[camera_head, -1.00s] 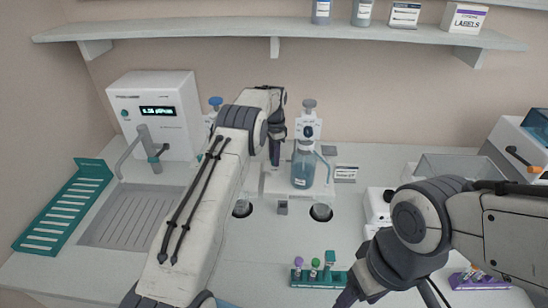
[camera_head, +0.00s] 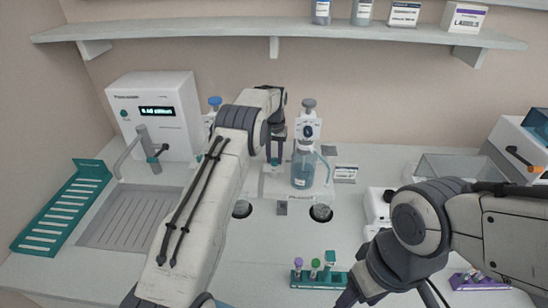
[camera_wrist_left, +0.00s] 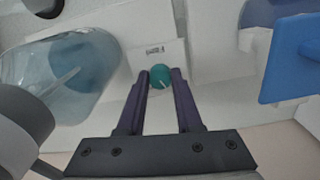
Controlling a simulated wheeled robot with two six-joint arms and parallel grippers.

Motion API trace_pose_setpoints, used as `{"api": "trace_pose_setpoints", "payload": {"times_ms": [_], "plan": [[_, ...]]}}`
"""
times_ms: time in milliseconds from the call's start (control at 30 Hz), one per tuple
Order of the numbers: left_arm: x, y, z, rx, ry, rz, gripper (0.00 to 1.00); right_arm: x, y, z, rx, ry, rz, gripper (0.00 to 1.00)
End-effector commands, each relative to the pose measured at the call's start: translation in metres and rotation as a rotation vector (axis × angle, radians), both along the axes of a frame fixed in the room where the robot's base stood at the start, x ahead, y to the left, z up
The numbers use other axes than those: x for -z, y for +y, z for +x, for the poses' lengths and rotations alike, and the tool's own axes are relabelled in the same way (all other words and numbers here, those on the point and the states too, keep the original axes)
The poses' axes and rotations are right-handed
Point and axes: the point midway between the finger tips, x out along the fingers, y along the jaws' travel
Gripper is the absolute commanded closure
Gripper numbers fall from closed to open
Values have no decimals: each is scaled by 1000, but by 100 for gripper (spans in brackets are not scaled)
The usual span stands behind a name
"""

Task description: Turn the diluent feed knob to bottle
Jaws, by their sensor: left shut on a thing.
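The diluent feed knob is a small round teal knob with a pale pointer line (camera_wrist_left: 160,77). In the left wrist view it sits between the two dark fingertips of my left gripper (camera_wrist_left: 160,84), which is shut on it. A small label lies just beyond the knob. In the head view my left gripper (camera_head: 275,158) points down at the white dispenser unit, left of the blue-liquid bottle (camera_head: 303,170). My right gripper (camera_head: 348,297) is at the bottom, partly cut off and its jaws are unclear.
A white instrument with a lit display (camera_head: 157,112) and a sink (camera_head: 130,218) are at the left, beside a teal rack (camera_head: 62,208). A small tube rack (camera_head: 318,278) is near the front. A shelf (camera_head: 290,30) runs above.

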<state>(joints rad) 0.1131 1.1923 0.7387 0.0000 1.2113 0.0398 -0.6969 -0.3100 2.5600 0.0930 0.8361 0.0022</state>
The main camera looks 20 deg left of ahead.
Motion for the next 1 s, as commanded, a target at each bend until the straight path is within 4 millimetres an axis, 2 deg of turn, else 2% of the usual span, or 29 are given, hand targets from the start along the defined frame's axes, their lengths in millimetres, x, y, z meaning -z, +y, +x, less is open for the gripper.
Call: {"api": "trace_pose_setpoints", "payload": {"times_ms": [200, 500, 1000], "plan": [[-1, 0, 1, -178, -2, 0, 100, 0, 0, 0, 0, 0, 0, 36], [-1, -1, 1, -341, -3, 1, 100, 0, 0, 0, 0, 0, 0, 36], [-2, -1, 1, -408, -4, 0, 100, 0, 0, 0, 0, 0, 0, 36]]}}
